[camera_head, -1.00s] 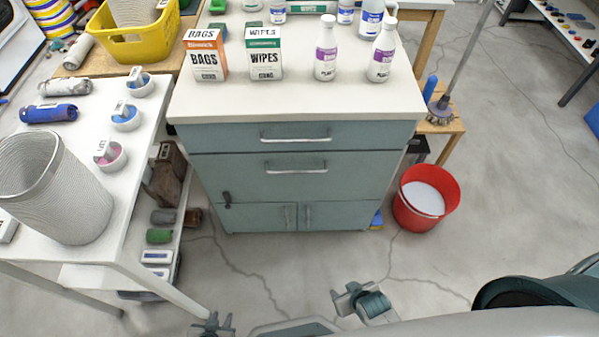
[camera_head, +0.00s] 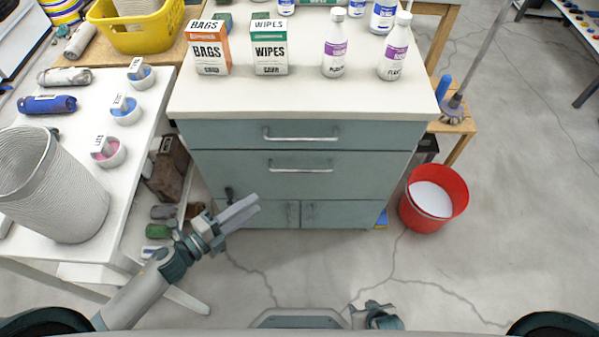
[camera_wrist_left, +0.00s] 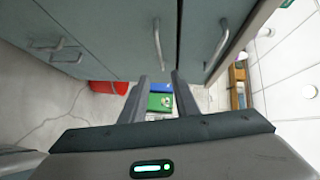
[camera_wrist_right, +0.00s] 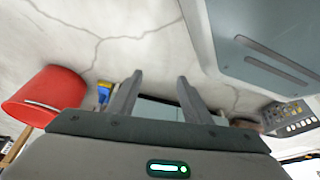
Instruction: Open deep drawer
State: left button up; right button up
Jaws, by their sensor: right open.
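The grey-green cabinet (camera_head: 230,182) has a shallow top drawer (camera_head: 222,134), a deeper drawer (camera_head: 225,165) below it and two doors at the bottom. All look closed. The deep drawer's bar handle (camera_head: 300,168) also shows in the left wrist view (camera_wrist_left: 157,45), above the fingertips. My left gripper (camera_head: 240,211) is in front of the lower left door, below and left of that handle. It is open and empty, and also shows in the left wrist view (camera_wrist_left: 160,78). My right gripper (camera_wrist_right: 159,78) is open and empty, low at the bottom edge of the head view.
A white table (camera_head: 150,150) with a ribbed basket (camera_head: 45,190) stands left of the cabinet. A red bucket (camera_head: 452,195) stands on the floor to the right. Boxes and bottles stand on the cabinet top. The floor in front of the cabinet is clear.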

pick_arm(q)
jog(key=shift+w+d, duration=0.1)
jog(key=shift+w, duration=0.05)
jog(key=p+x, duration=0.1)
jog(key=x, duration=1.6)
pick_arm(e)
jog(key=shift+w+a+r+t, duration=0.45)
jog(key=shift+w+a, duration=0.15)
jog(key=shift+a, duration=0.2)
pick_arm(q)
grip_shut()
pick_arm(e)
jog(key=shift+d, duration=0.1)
